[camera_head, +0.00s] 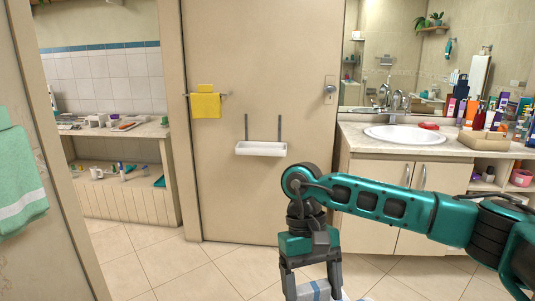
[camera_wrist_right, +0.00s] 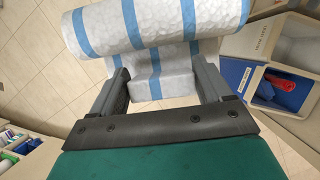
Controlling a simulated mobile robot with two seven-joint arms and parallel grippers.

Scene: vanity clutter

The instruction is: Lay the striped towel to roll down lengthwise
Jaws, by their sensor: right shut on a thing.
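The striped towel, white with blue stripes, fills the upper middle of the right wrist view (camera_wrist_right: 186,27) as a thick roll, with a flatter part running down between my fingers. Only a small piece of it shows at the bottom edge of the head view (camera_head: 318,291). My right gripper (camera_head: 311,284) points down in front of the door. In the wrist view its fingers (camera_wrist_right: 160,85) are shut on the towel, one on each side of the flatter part. My left gripper is not in view.
A vanity with a sink (camera_head: 405,134) and many bottles stands at the right. A white wall shelf (camera_head: 261,149) and a yellow cloth (camera_head: 206,105) hang on the door. A green towel (camera_head: 18,175) hangs left. An open-topped bin (camera_wrist_right: 301,52) is right in the wrist view. Tiled floor is clear left.

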